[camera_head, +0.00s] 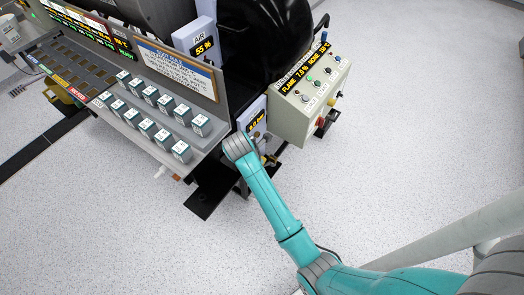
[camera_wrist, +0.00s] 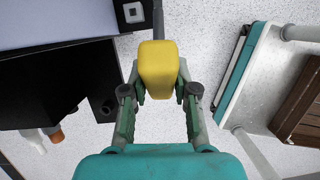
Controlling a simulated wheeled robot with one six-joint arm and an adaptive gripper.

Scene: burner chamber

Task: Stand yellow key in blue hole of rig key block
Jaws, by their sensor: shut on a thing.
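The yellow key (camera_wrist: 158,66) is a rounded yellow block in the upper middle of the wrist view. My gripper (camera_wrist: 160,90) is shut on it, with a green-grey finger at each side. The key is held clear, with pale speckled floor behind it. In the head view my gripper and the key are hidden beyond the end of my teal arm, beside the rig. I cannot make out the rig key block or its blue hole in either view. A pale square piece with a dark square centre (camera_wrist: 133,12) shows beyond the key; I cannot tell what it is.
A grey bench with several teal-and-white blocks (camera_head: 163,101) stands left of my arm in the head view. A control box (camera_head: 311,96) with a FLAME display stands right. A dark structure (camera_wrist: 55,85) is close left in the wrist view. Open floor (camera_head: 420,110) lies right.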

